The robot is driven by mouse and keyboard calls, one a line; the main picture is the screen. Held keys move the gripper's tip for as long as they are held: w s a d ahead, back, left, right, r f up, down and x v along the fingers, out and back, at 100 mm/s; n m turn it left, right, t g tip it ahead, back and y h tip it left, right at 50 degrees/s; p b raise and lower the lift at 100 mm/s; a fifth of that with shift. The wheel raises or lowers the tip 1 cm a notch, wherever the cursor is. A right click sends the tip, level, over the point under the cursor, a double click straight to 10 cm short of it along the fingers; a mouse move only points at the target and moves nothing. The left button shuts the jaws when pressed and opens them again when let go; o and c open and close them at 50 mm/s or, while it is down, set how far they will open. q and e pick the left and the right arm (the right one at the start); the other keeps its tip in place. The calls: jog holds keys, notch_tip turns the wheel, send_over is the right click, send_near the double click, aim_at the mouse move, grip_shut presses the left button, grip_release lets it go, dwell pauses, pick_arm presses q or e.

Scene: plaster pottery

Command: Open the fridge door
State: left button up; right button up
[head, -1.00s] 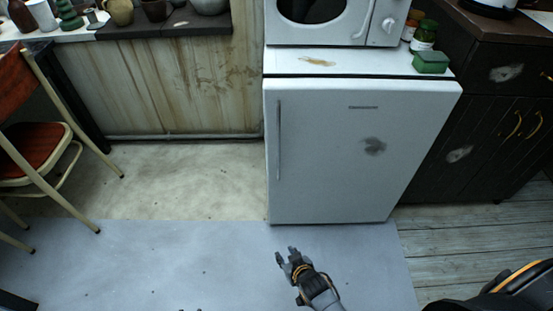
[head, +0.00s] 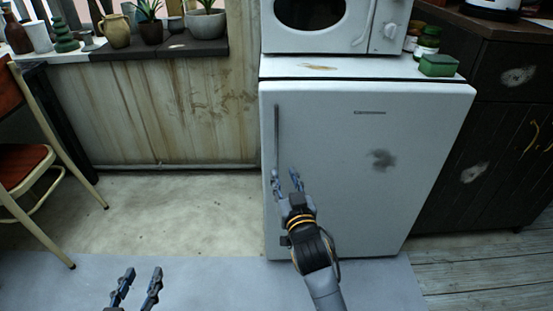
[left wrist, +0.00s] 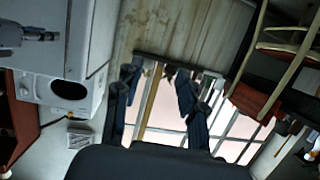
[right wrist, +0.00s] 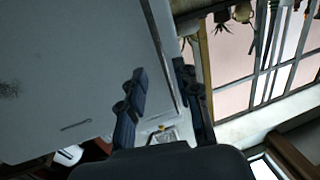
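The white fridge (head: 355,210) stands with its door shut. Its long vertical handle (head: 277,135) runs down the left side of the door front. My right gripper (head: 285,183) is open at the lower part of the handle, close to the door. In the right wrist view, the door (right wrist: 70,70) fills the left side and its edge strip shows between the open fingers (right wrist: 164,92); I cannot tell whether they touch the handle. My left gripper (head: 140,284) is open and empty, low and left of the fridge; its spread fingers show in the left wrist view (left wrist: 158,100).
A microwave (head: 335,25) and a green box (head: 438,65) sit on the fridge. A dark cabinet (head: 490,150) stands to its right. A chair (head: 30,165) is at the far left, and pots (head: 150,25) line a shelf. The floor (head: 175,215) left of the fridge is clear.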

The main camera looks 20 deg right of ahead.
aim_at(277, 157)
jog(key=w, duration=0.3)
jog(key=w+b, duration=0.1)
jog(key=w, duration=0.2)
jog(key=w+b, duration=0.1)
jog(key=w, duration=0.2)
jog(key=shift+d+f, duration=0.1)
jog(key=shift+d, duration=0.25)
pick_arm(q)
notch_tip(277, 157, up, 10)
jog(key=d+t+h, duration=0.1)
jog(key=t+h, duration=0.1)
jog(key=t, duration=0.4)
jog(key=shift+w+d+r+t, duration=0.2)
jog(key=shift+w+d+t, duration=0.1)
jog(key=shift+d, duration=0.05)
pick_arm(e)
jog(key=shift+w, duration=0.3)
grip_shut()
